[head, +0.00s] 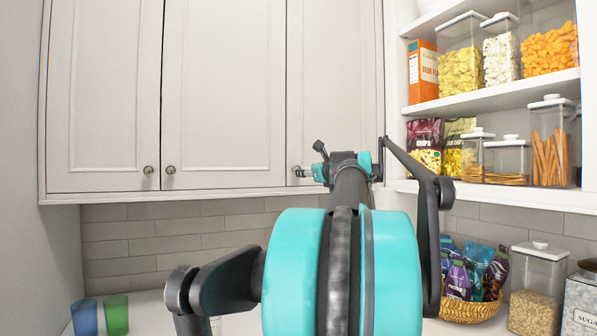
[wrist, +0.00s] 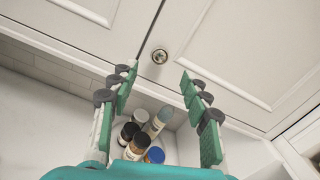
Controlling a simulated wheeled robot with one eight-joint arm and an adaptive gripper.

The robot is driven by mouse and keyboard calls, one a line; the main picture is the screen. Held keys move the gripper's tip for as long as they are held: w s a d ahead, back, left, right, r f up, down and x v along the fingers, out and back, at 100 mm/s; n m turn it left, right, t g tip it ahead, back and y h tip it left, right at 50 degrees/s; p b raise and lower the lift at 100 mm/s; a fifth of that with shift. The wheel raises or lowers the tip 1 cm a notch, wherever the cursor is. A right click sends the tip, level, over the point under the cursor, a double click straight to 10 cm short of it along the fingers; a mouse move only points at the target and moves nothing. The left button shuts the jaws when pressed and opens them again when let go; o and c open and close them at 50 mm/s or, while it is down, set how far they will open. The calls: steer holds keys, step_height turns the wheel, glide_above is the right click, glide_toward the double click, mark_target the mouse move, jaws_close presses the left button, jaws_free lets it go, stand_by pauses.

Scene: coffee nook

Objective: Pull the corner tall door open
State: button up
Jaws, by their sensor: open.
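The corner tall door (head: 335,85) is the white panelled upper cabinet door at the right of the row in the head view, beside the open shelves. It looks closed. Its round metal knob (head: 297,171) is at the lower left corner. My gripper (head: 318,165) is raised in front of this door, just right of the knob in the picture. In the wrist view the door (wrist: 235,50) lies right of a seam, and the knob (wrist: 160,56) shows between and beyond the two green fingertips of my gripper (wrist: 158,75). The fingers are spread and empty; no contact with the knob is visible.
Two closed cabinet doors (head: 222,90) stand left of it. Open shelves (head: 495,95) with food containers are at the right. Several small jars (wrist: 137,140) stand below the gripper. A snack basket (head: 470,308) and two cups (head: 100,316) are on the counter.

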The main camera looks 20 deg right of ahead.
steer(key=w, duration=0.8)
steer(key=shift+a, duration=0.2)
jaws_close()
